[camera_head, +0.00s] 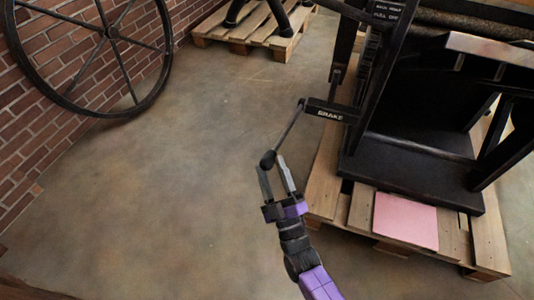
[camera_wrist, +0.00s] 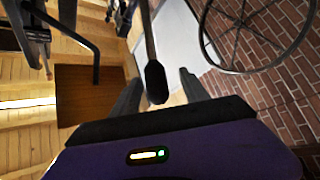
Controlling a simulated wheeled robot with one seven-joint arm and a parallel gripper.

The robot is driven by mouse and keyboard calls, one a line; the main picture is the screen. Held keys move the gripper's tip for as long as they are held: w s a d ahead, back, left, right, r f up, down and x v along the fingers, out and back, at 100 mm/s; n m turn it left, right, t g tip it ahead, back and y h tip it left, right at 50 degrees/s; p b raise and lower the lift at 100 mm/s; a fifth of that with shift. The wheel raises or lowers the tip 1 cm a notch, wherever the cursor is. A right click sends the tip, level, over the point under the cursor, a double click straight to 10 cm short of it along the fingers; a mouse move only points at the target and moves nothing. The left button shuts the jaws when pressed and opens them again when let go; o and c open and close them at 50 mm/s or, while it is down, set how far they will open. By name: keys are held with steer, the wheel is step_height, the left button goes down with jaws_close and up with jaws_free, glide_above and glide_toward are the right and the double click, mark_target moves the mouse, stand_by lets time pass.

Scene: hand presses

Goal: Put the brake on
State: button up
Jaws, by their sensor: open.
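A black plate lettered BRAKE (camera_head: 330,112) sticks out from the left side of the black press (camera_head: 410,165). The brake lever (camera_head: 289,130) is a thin dark rod that slopes down and left from the plate to a dark knob (camera_head: 267,159). My gripper (camera_head: 273,168) is open, with its fingertips close to the knob. In the wrist view the lever (camera_wrist: 150,40) comes down from the top, and its knob (camera_wrist: 156,82) lies between the two open fingers (camera_wrist: 160,85). I cannot tell whether a finger touches the knob.
The press stands on a wooden pallet (camera_head: 359,208) with a pink sheet (camera_head: 406,221) on it. A large spoked wheel (camera_head: 108,32) leans by the brick wall (camera_head: 30,130). Another pallet (camera_head: 240,36) is at the back. The floor left of the lever is clear.

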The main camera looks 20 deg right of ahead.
steer(key=shift+v, duration=1.3)
steer(key=s+d+f+m+g+h, duration=0.1)
steer(key=s+d+m+g, duration=0.1)
steer(key=s, duration=0.7)
steer(key=s+d+f+m+g, duration=0.1)
steer(key=s+d+m+g, duration=0.15)
steer(key=s, duration=0.65)
steer(key=s+d+r+m+g+h, duration=0.1)
steer(key=s+r+m+g, duration=0.15)
steer(key=s+r, duration=0.4)
steer(key=s+d+r+m+g, duration=0.1)
steer(key=s+r+m, duration=0.2)
steer(key=s, duration=0.6)
step_height(320, 180, up, 35)
steer(key=s+m+p, duration=0.1)
steer(key=p, duration=3.3)
steer(key=shift+s+d, duration=0.3)
